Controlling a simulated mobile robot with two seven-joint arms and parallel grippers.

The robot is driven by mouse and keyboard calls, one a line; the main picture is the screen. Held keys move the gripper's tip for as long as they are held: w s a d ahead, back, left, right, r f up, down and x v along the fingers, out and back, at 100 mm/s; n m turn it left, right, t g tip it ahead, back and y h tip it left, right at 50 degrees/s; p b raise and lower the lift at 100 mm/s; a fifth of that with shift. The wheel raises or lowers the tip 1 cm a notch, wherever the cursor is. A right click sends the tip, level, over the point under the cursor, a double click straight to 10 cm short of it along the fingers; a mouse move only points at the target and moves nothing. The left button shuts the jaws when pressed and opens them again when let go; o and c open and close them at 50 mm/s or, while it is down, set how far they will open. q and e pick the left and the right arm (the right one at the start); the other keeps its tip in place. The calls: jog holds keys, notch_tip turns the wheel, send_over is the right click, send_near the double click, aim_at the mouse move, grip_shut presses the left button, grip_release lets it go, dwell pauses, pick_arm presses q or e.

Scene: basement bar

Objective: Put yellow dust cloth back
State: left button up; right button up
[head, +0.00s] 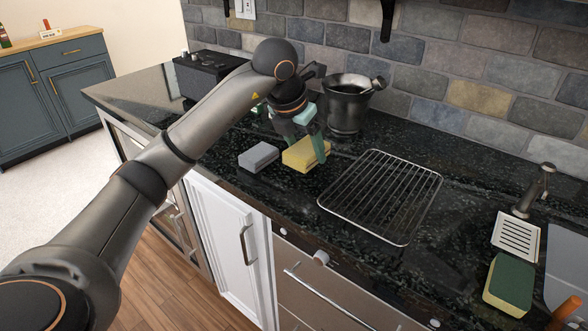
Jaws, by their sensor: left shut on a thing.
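The yellow dust cloth (297,157), a folded yellow block, is on the dark counter beside a grey block. My left gripper (304,146) reaches down over it from above, with teal fingers at its sides. The gripper is shut on the yellow cloth. One finger shows in front of the cloth's right end; the other is mostly hidden behind it. I cannot tell whether the cloth touches the counter or is slightly lifted. My right gripper is not in view.
The grey block (259,156) lies just left of the cloth. A dark pot (346,108) stands behind. A wire rack (383,202) lies to the right. The dark counter's (440,277) front edge is near.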

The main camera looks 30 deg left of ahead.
pick_arm(q)
send_over(298, 178)
jog(key=s, duration=0.2)
jog(key=f, duration=0.5)
jog(key=shift+w, duration=0.2)
jog(key=shift+a+f, duration=0.15)
jog(key=shift+f, duration=1.65)
jog(key=shift+f, duration=0.1)
jog(key=o, duration=1.4)
jog(key=v, duration=1.2)
jog(key=shift+w, duration=0.1)
